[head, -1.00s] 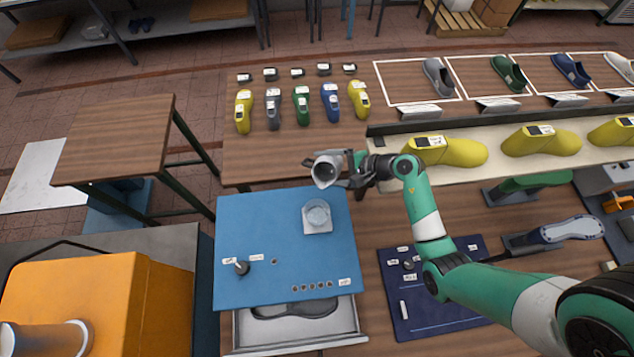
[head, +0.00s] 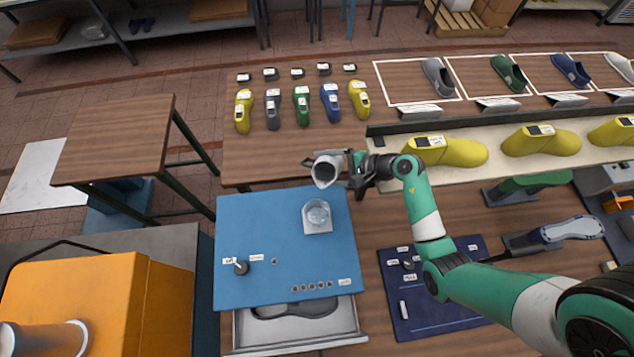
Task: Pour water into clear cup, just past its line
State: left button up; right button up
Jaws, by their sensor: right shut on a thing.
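The clear cup (head: 317,211) stands upright on a small white square pad (head: 318,229) on the blue mat. It looks to hold some clear liquid, but its line and the level are too small to make out. My right gripper (head: 346,168) is shut on a grey-white pouring vessel (head: 325,171). The vessel is tilted with its dark mouth facing the camera, above and behind the cup. I cannot make out a stream of water. My left gripper is not in view.
An orange machine (head: 95,290) stands left. Yellow shoe lasts (head: 445,151) line a shelf at right.

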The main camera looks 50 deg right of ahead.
jog(key=shift+f+m+y, duration=0.2)
jog(key=shift+m+y, duration=0.1)
jog(key=shift+m, duration=0.1)
jog(key=shift+r+p, duration=0.3)
jog(key=shift+w+d+r+m+y+p, duration=0.15)
jog(key=shift+r+p, duration=0.1)
jog(key=shift+r, duration=0.15)
jog(key=shift+s+d+r+m+y+p, duration=0.1)
jog(key=shift+r+y+p, duration=0.1)
jog(key=shift+r, duration=0.25)
jog(key=shift+w+d+r+m+y+p, duration=0.15)
jog(key=shift+r+p, duration=0.1)
jog(key=shift+r, duration=0.15)
jog(key=r, duration=0.1)
jog(key=r+m+y, duration=0.1)
jog(key=d+r+m+g+y, duration=0.1)
jog(key=shift+w, duration=0.25)
jog(key=shift+w+d+r+m+y+b, duration=0.15)
jog(key=shift+d+r+m+y+b, duration=0.35)
jog(key=shift+m+y+b, duration=0.4)
jog(key=shift+a+r, duration=0.1)
jog(key=shift+r, duration=0.2)
